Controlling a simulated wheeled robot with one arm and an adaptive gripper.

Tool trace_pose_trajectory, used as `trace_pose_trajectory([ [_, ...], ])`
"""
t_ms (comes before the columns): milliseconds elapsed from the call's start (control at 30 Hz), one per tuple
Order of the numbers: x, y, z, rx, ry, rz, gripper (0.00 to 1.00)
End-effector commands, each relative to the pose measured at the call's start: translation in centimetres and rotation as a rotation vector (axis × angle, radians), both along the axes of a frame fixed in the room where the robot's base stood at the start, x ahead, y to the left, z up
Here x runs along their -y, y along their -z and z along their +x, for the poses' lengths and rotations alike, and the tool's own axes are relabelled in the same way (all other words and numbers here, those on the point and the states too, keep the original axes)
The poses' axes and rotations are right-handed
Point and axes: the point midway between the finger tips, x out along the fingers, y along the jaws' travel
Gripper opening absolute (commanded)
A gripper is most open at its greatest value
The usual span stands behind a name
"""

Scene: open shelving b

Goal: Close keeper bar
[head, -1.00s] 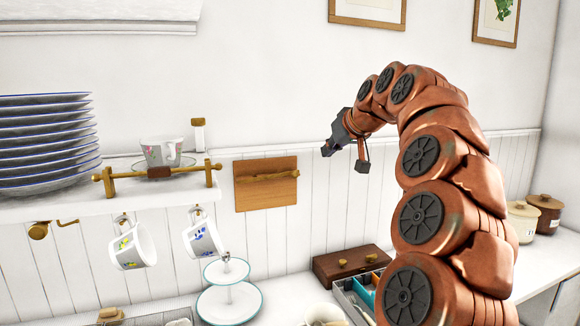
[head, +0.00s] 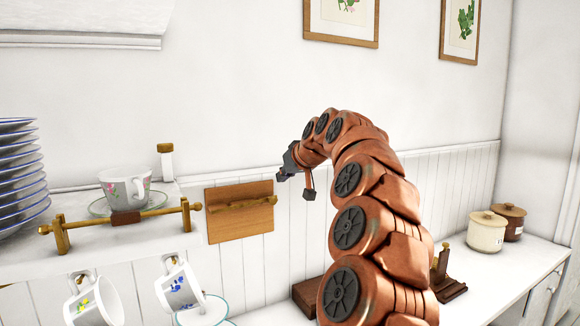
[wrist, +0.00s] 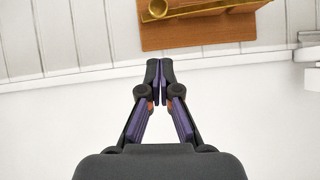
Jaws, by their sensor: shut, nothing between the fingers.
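A wooden bar on two brass-coloured posts (head: 88,221) runs along the front edge of the shelf, with a brown block at its middle. It looks like the keeper bar, though I cannot be sure. A flowered cup (head: 124,188) on a saucer stands behind it. My gripper (head: 283,175) is in the air to the right of the shelf, apart from the bar, beside a wooden wall panel (head: 232,229) with a rail. In the wrist view my gripper (wrist: 160,68) has its fingertips together and empty, and the panel (wrist: 190,35) shows at the top.
Stacked plates (head: 18,180) stand at the shelf's left. A white post (head: 166,163) with a wooden top rises at its back right. Mugs (head: 180,285) hang below. Lidded jars (head: 487,230) stand on the right counter.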

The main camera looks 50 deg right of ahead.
Motion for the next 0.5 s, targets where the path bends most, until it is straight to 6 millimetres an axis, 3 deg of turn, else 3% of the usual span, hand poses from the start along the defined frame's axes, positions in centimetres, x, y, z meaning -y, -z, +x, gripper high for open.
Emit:
trace_pose_trajectory([
  [167, 0.7, 1.5, 2.5, -0.002, 0.0, 0.001, 0.0],
  [500, 0.7, 4.3, 2.9, 0.0, 0.002, 0.001, 0.0],
])
